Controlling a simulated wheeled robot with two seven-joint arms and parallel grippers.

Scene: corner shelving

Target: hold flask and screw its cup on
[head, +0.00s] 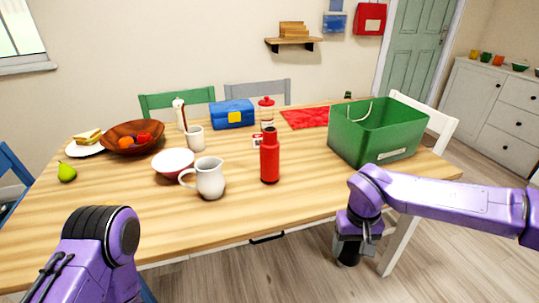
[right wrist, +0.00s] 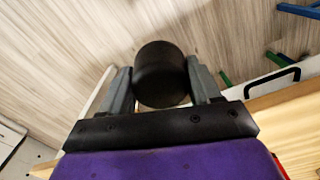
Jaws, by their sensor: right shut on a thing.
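The red flask (head: 270,160) stands upright on the table, with a narrow dark neck at its top and no gripper on it. My right gripper (head: 350,246) points down in front of the table's near edge, to the right of the flask and lower than it. In the right wrist view its two grey fingers are shut on the dark cup (right wrist: 160,73). The cup also shows as a dark piece under the gripper in the head view (head: 347,259). My left arm comes in at the bottom left, but its gripper is out of view.
A white pitcher (head: 208,178) and a bowl (head: 173,162) stand left of the flask. A green bin (head: 375,143) stands to its right, near the right edge. A small card and a red-lidded jar (head: 266,111) are behind the flask. The table (head: 230,217) is clear in front of it.

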